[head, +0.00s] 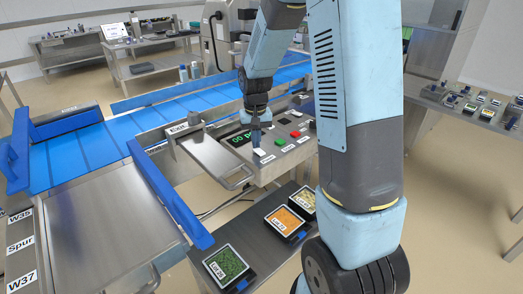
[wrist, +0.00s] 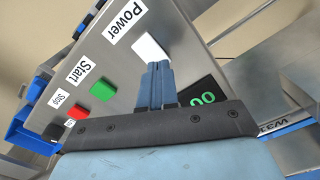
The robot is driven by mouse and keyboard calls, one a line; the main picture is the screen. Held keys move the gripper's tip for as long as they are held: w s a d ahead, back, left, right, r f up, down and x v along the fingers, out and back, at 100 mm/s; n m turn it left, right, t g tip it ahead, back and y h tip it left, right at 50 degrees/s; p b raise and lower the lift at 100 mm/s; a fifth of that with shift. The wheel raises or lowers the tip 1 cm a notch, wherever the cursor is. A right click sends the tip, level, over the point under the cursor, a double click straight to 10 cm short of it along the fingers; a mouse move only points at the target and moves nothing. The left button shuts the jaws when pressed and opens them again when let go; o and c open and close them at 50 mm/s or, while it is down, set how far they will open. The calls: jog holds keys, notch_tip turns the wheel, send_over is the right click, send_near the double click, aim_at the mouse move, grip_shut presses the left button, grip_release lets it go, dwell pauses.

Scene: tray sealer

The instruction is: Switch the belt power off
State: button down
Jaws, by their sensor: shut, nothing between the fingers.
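The control panel (head: 268,160) carries a white rocker or button (head: 259,152), a green button (head: 281,142) and a red button (head: 295,134). In the wrist view the white button (wrist: 150,46) is beside the label "Power" (wrist: 124,22); the green button (wrist: 103,91) is by "Start" and the red one (wrist: 77,113) by "Stop". My gripper (wrist: 158,68) is shut and empty, its fingertips right at the near edge of the white button. I cannot tell whether they touch it. In the head view my gripper (head: 257,143) points down just above that button.
A green-digit display (head: 241,139) is beside my fingers, partly hidden. The blue belt (head: 90,150) runs behind the panel. Filled trays (head: 227,264) stand on a low surface in front.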

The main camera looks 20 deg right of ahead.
jog(key=shift+f, duration=0.35)
dwell(0.3)
jog(key=shift+r, duration=3.55)
jog(key=s+r+t, duration=0.2)
jog(key=s+r, duration=0.3)
jog(key=s, duration=0.3)
jog(key=s+r+n+t, duration=0.1)
jog(key=s+r, duration=0.4)
jog(key=s, duration=0.4)
jog(key=s+d+r+t, duration=0.1)
jog(key=s+r+t, duration=0.1)
jog(key=s+r, duration=0.4)
jog(key=shift+s+t, duration=0.3)
jog(key=shift+s, duration=1.4)
